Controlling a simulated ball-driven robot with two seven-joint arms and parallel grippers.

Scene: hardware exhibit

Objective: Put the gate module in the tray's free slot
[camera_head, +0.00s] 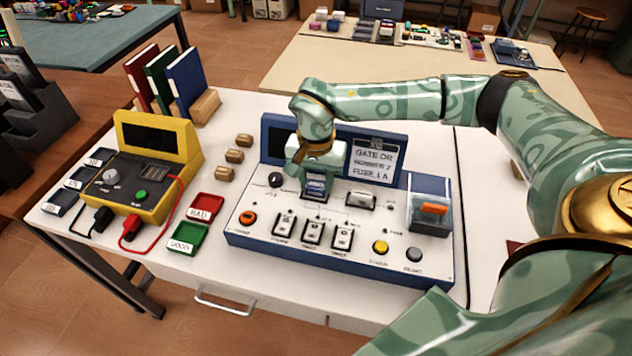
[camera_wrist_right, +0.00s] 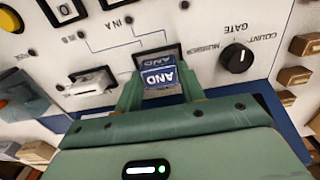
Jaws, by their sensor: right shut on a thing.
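My right gripper (camera_head: 316,184) is shut on the blue gate module (camera_head: 316,186), above the blue-edged console (camera_head: 340,265). In the right wrist view, the module (camera_wrist_right: 160,76) is marked AND and sits between my fingertips (camera_wrist_right: 160,92) at a dark socket (camera_wrist_right: 172,52). I cannot tell whether it is seated in the socket or just above it. Dark slots with white labels (camera_head: 76,182) lie left of the yellow tester (camera_head: 160,170). I cannot make out which slot is free. My left gripper is not in view.
A red BAD tray (camera_head: 205,207) and a green GOOD tray (camera_head: 187,238) lie between tester and console. A red lead (camera_head: 160,232) loops off the tester. Small wooden blocks (camera_head: 234,156) and upright binders (camera_head: 165,78) stand behind. A clear-covered box (camera_head: 432,208) stands at the console's right.

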